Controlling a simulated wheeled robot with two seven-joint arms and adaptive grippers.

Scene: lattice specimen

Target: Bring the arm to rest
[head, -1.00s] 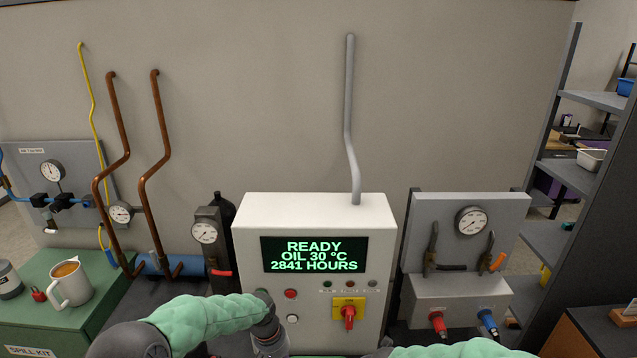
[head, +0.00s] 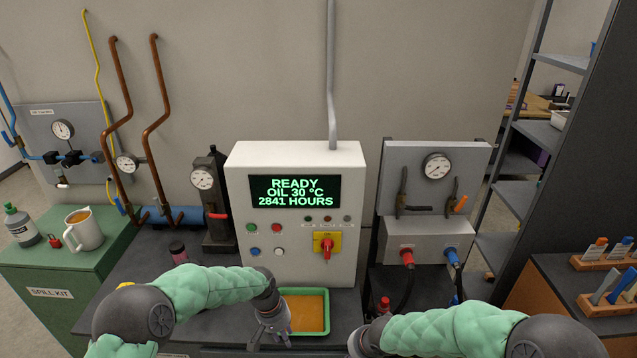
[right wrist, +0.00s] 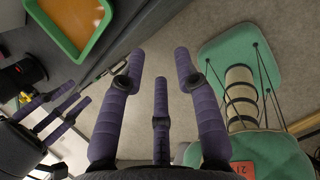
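My left gripper (head: 273,330) hangs fingers down in the head view, in front of the white control cabinet (head: 300,235) and over the left side of a green tray. Its purple fingers look spread and empty, and also show at the left of the right wrist view (right wrist: 62,112). My right gripper (right wrist: 160,64) has its three purple fingers apart with nothing between them. It is in free air above the floor, beside the bench edge. In the head view the right arm (head: 440,335) shows at the bottom, and its fingers are out of frame.
The green tray (head: 326,315) of amber liquid sits on the dark bench (head: 130,285). A gauge panel (head: 435,185) and shelf rack (head: 515,190) stand right.

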